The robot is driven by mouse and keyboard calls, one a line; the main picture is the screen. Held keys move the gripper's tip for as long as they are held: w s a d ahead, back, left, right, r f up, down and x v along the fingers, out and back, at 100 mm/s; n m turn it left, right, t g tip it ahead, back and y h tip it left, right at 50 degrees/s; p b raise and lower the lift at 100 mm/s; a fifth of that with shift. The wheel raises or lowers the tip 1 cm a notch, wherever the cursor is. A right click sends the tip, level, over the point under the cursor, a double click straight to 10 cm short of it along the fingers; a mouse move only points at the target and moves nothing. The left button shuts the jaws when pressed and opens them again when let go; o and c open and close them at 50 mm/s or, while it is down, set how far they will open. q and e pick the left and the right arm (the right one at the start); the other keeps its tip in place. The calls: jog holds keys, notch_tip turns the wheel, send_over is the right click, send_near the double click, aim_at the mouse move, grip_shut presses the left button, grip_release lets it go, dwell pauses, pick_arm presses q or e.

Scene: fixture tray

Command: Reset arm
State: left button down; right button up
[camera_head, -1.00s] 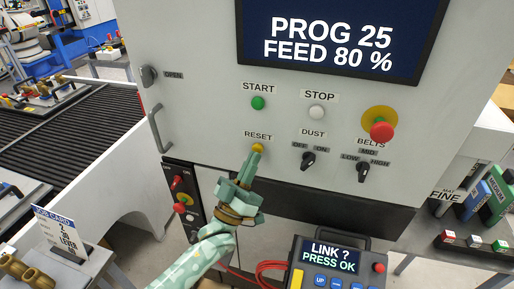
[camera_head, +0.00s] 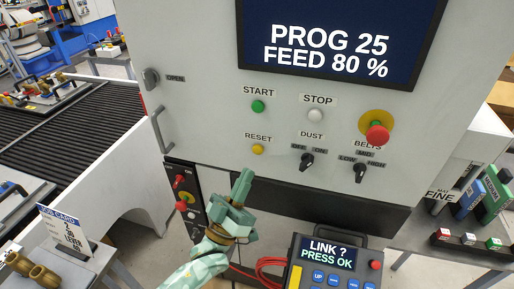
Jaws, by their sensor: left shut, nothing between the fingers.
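My left gripper (camera_head: 243,182) is shut and empty, pointing up at the panel. Its tip is below the yellow RESET button (camera_head: 258,149) and apart from it. The button is now fully visible on the white machine panel (camera_head: 205,90). The green START button (camera_head: 257,106) is above it, and the pale STOP button (camera_head: 315,115) is to the right of that. The panel's screen (camera_head: 335,45) reads PROG 25, FEED 80 %. A pendant (camera_head: 334,262) at the bottom reads LINK ?, PRESS OK. My right gripper is not in view.
A red emergency knob (camera_head: 377,134) and two black selector knobs, DUST (camera_head: 307,161) and BELTS (camera_head: 360,173), stick out from the panel. A red cable (camera_head: 268,264) lies beside the pendant. A job card (camera_head: 66,230) and brass parts (camera_head: 33,270) are at lower left.

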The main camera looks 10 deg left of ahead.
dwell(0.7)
pick_arm(q)
notch_tip(320, 180, down, 19)
jog(key=w+m+g+y+b, duration=0.1)
jog(key=w+m+g+y, duration=0.15)
jog(key=g, duration=0.45)
jog(key=s+a+f+m+g+y+b, duration=0.1)
jog(key=s+a+f+g, duration=0.15)
jog(key=f, duration=0.45)
jog(key=s+a+f+g+y+b, duration=0.1)
jog(key=s+f+g, duration=0.15)
jog(key=f, duration=0.45)
jog(key=s+a+f+m+g+y+b, duration=0.1)
jog(key=s+a+f, duration=0.15)
jog(key=f, duration=0.55)
jog(key=s+a+f+g+y+b, duration=0.35)
jog(key=s+f+g, duration=0.25)
jog(key=s+f, duration=1)
jog(key=s+a+f+g+b, duration=0.1)
jog(key=s+f, duration=0.3)
jog(key=s, duration=0.6)
jog(key=s+a+f+g+b, duration=0.1)
jog(key=s+f+g, duration=0.3)
jog(key=s, duration=0.6)
jog(key=shift+s+a+f+n+b, duration=0.2)
jog(key=shift+s+n+b, duration=0.15)
jog(key=shift+b, duration=0.45)
jog(key=shift+w, duration=0.15)
